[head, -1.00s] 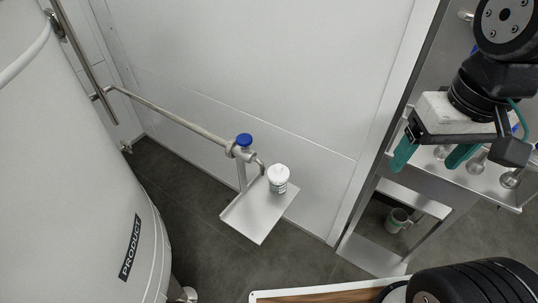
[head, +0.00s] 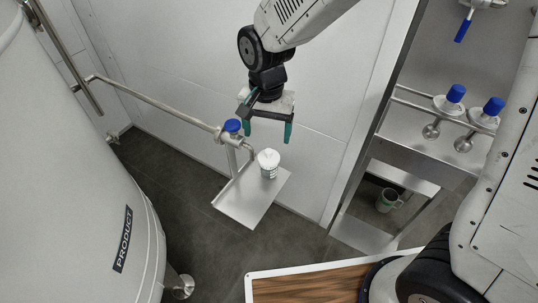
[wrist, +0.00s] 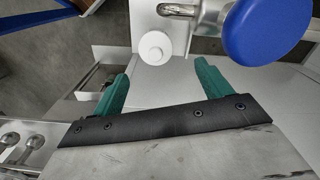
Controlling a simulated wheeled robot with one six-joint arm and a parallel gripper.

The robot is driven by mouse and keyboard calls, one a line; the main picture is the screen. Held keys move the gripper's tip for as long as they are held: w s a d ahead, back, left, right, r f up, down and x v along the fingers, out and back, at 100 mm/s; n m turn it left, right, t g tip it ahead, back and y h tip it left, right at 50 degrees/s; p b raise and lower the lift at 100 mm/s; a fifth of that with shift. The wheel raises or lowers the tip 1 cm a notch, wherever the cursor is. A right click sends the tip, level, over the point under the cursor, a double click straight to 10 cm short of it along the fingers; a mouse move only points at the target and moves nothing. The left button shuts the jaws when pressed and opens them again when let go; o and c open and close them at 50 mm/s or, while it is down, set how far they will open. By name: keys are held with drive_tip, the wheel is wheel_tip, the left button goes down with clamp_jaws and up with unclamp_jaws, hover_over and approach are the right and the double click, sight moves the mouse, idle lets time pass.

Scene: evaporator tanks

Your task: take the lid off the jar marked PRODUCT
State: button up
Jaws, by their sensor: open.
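A small white jar (head: 269,171) with a white lid (head: 268,157) stands upright on a metal shelf plate (head: 240,205) under a pipe outlet. The jar's label is too small to read; the large tank beside it reads PRODUCT. My gripper (head: 267,132) is open and empty above the jar, its teal fingers pointing down. In the wrist view the round white lid (wrist: 155,48) lies beyond the fingertips, between their lines and nearer the left finger. My gripper (wrist: 163,80) touches nothing there.
A blue-knobbed valve (head: 232,126) on the sampling pipe (head: 160,105) stands just left of the jar and looms large in the wrist view (wrist: 265,28). The PRODUCT tank (head: 75,200) fills the left.

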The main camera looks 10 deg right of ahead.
sight(269, 149)
drive_tip(key=f, duration=0.6)
drive_tip(key=shift+s+d+f, duration=0.15)
drive_tip(key=shift+d+f, duration=0.1)
drive_tip(key=shift+f, duration=0.1)
drive_tip(key=c, duration=1)
